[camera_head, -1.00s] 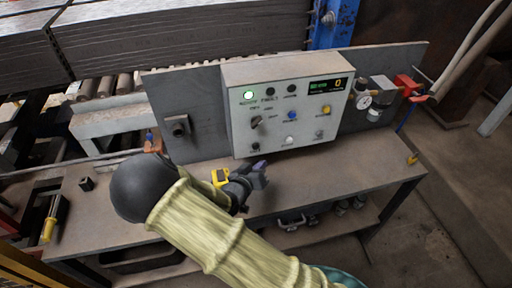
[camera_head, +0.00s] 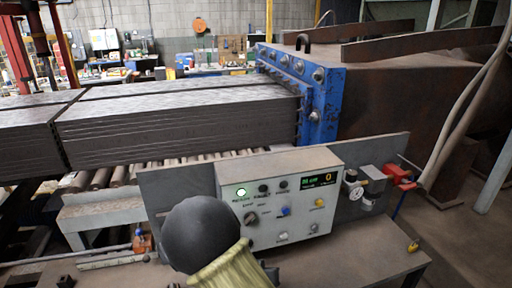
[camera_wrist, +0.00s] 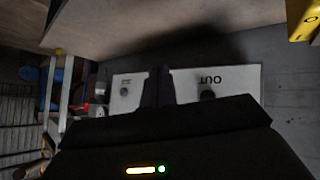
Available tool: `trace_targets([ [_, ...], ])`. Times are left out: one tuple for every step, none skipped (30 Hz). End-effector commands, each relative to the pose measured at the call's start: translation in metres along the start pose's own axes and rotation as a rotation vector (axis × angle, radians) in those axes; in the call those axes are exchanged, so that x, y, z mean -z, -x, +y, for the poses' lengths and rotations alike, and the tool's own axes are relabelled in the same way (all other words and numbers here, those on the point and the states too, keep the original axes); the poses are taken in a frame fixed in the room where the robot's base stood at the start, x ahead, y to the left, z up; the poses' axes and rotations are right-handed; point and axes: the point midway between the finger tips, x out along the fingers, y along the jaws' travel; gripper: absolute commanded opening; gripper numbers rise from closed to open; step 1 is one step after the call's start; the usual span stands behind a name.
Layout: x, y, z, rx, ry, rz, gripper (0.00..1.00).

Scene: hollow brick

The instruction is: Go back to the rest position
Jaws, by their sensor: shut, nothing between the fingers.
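My gripper (camera_wrist: 158,88) shows in the wrist view with its two dark fingers together and nothing between them. Behind the fingers is a pale plate with a dark knob and the letters "OUT" upside down. In the head view my arm's dark round joint and pale ribbed sleeve rise at the bottom, in front of the control box (camera_head: 290,180). The fingers are hidden there behind my arm. The box has a lit green lamp at its upper left, a display reading 0, a black selector knob, and blue, yellow and white buttons.
The workbench (camera_head: 370,255) lies under the box, with a brass padlock (camera_head: 413,246) at its right. A gauge (camera_head: 355,190) and red valve (camera_head: 400,173) stand right of the box. Behind are stacked grey slabs (camera_head: 180,125) on rollers and a blue machine plate (camera_head: 322,105).

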Motion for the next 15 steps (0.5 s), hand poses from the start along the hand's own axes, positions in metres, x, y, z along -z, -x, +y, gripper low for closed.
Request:
trace_targets([
  [0.001, 0.003, 0.009, 0.035, -0.029, -0.053, 0.00],
  [0.001, 0.005, 0.012, 0.058, -0.039, -0.085, 0.00],
  [0.000, 0.009, 0.017, 0.089, -0.051, -0.125, 0.00],
  [0.000, 0.013, 0.021, 0.111, -0.059, -0.154, 0.00],
  [-0.001, 0.017, 0.025, 0.134, -0.067, -0.181, 0.00],
  [0.000, 0.022, 0.030, 0.162, -0.074, -0.214, 0.00],
  [0.000, 0.027, 0.035, 0.183, -0.079, -0.238, 0.00],
  [0.000, 0.032, 0.040, 0.203, -0.083, -0.261, 0.00],
  [0.000, 0.038, 0.046, 0.228, -0.088, -0.289, 0.00],
  [0.000, 0.044, 0.052, 0.247, -0.089, -0.309, 0.00],
  [0.000, 0.050, 0.057, 0.264, -0.089, -0.328, 0.00],
  [0.000, 0.057, 0.065, 0.285, -0.088, -0.351, 0.00],
  [-0.001, 0.063, 0.071, 0.299, -0.086, -0.367, 0.00],
  [-0.001, 0.070, 0.078, 0.312, -0.082, -0.383, 0.00],
  [-0.002, 0.078, 0.087, 0.327, -0.077, -0.403, 0.00],
])
